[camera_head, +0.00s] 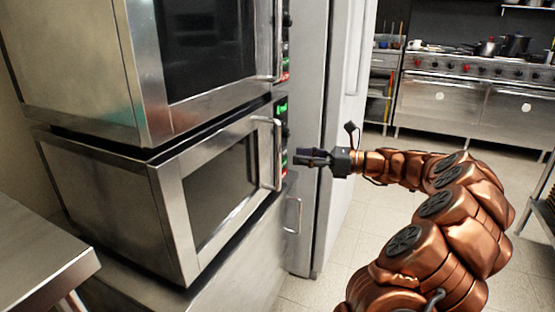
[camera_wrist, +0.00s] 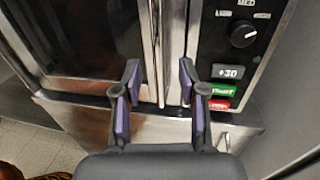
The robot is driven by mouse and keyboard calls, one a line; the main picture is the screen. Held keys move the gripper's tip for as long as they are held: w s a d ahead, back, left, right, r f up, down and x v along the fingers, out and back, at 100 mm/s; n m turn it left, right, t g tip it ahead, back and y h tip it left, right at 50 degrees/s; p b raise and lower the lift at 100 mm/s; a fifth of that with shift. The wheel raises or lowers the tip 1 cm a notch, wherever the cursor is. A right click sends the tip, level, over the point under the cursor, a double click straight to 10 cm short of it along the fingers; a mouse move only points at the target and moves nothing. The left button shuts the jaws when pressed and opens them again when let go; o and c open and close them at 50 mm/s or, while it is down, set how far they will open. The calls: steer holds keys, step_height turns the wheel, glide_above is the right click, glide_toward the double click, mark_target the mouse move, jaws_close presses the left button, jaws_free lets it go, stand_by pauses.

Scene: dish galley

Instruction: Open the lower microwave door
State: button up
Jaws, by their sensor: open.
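The lower microwave (camera_head: 178,215) is a steel box with a dark window, and its door (camera_head: 219,190) looks shut. Its vertical bar handle (camera_head: 277,155) is on the door's right side. In the wrist view the handle (camera_wrist: 158,45) runs down between my fingers in the picture. My gripper (camera_head: 300,157) is open and empty, just right of the handle in the head view, with a small gap. In the wrist view my gripper (camera_wrist: 159,72) has one finger on each side of the handle's line. How deep the fingers reach past the bar is unclear.
The upper microwave (camera_head: 145,60) sits directly above. A control panel with a knob (camera_wrist: 244,34) is right of the handle. A steel cabinet (camera_head: 250,265) with a small handle is below. A tall fridge-like unit (camera_head: 338,130) stands close right. Open floor lies further right.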

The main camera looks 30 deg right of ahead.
steer(key=b+x, duration=0.1)
steer(key=x, duration=0.6)
steer(key=shift+s+b, duration=0.1)
steer(key=shift+b, duration=0.3)
jaws_close()
